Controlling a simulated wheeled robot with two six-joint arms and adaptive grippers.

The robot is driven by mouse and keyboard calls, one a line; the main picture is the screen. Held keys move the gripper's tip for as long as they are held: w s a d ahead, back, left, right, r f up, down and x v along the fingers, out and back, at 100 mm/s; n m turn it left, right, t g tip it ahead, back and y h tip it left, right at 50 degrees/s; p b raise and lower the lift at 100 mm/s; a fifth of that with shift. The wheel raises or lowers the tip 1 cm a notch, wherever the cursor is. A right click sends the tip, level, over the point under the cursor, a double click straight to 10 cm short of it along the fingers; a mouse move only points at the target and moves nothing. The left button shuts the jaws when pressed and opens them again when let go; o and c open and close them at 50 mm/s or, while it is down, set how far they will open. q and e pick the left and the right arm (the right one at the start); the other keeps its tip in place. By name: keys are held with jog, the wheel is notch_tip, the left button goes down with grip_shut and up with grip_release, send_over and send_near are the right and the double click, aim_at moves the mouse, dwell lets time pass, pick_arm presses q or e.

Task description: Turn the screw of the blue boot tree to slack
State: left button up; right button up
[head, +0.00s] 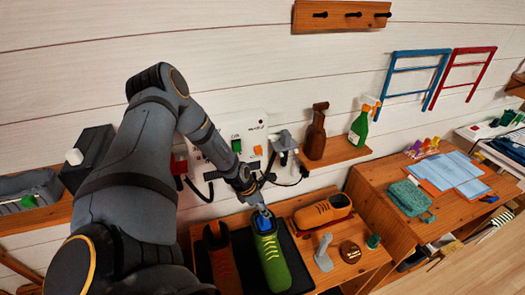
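A green boot (269,258) with yellow lacing stands on a dark tray (293,255) on the wooden bench. The blue boot tree (263,222) shows at the top opening of this boot. My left gripper (258,205) points down right at the blue boot tree, at its upper end. The gripper is small here and hides the screw, so I cannot tell whether its fingers are closed on it. My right gripper is not in view.
An orange shoe (322,212), a grey metal piece (323,253) and a round brown tin (350,252) lie to the right. A white wall box (232,140) with cables is behind my arm.

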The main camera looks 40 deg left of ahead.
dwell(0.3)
pick_arm(q)
jog(key=shift+n+p, duration=0.3)
jog(key=shift+n, duration=0.1)
jog(key=shift+n, duration=0.3)
dwell(0.6)
jog(key=o, duration=1.2)
